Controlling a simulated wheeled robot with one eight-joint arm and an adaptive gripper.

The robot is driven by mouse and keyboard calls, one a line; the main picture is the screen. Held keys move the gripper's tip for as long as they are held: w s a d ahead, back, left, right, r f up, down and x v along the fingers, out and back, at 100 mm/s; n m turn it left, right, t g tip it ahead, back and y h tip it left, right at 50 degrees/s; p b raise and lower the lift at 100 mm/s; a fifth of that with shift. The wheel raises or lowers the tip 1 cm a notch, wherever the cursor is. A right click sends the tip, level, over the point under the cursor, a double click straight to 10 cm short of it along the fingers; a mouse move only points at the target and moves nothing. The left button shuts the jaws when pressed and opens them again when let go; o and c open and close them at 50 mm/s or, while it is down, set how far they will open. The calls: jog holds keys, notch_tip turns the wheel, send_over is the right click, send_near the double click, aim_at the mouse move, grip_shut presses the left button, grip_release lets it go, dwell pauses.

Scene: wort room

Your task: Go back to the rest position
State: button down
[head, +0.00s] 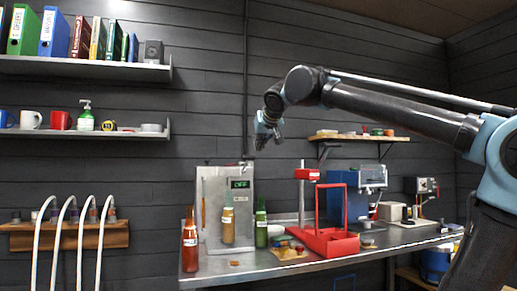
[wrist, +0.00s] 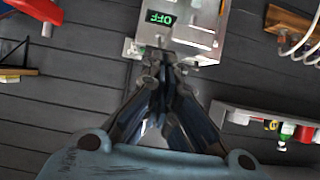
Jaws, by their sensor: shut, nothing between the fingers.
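My gripper (head: 265,131) hangs in the air above the bench in the head view, in front of the dark plank wall. In the wrist view my gripper (wrist: 160,78) is shut, its fingertips together and nothing between them. My arm reaches in from the right, raised well clear of the bench. Below the gripper stands a grey metal box (head: 213,185) with a green OFF display (head: 240,184). The box also shows at the top of the wrist view (wrist: 195,12), upside down.
The metal bench (head: 215,277) carries a red bottle (head: 190,245), a yellowish bottle (head: 228,225), a green bottle (head: 261,228) and a red stand (head: 330,242). Wall shelves (head: 85,68) are at left, and a wooden shelf (head: 350,137) is behind the arm. Air around the gripper is free.

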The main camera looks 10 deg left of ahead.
dwell(0.3)
jog(key=s+d+f+m+g+h, duration=0.1)
jog(key=d+f+m+g+h, duration=0.15)
jog(key=d+f, duration=1)
jog(key=s+d+f+m+g+h, duration=0.1)
jog(key=d+f+h, duration=0.2)
jog(key=d+f, duration=0.95)
jog(key=s+d+f+g, duration=0.1)
jog(key=s+d+f, duration=0.2)
jog(key=s+f, duration=0.3)
jog(key=s+d+f+m+g, duration=0.1)
jog(key=s+f, duration=0.6)
jog(key=f, duration=0.9)
jog(key=s+d+f+g, duration=0.3)
jog(key=s+d+f, duration=0.2)
jog(key=f, duration=0.7)
jog(key=shift+s+d, duration=0.35)
jog(key=shift+s, duration=0.9)
jog(key=shift+m, duration=0.25)
jog(key=shift+w+f+g, duration=0.15)
jog(key=shift+w+g, duration=0.1)
jog(key=shift+w, duration=0.25)
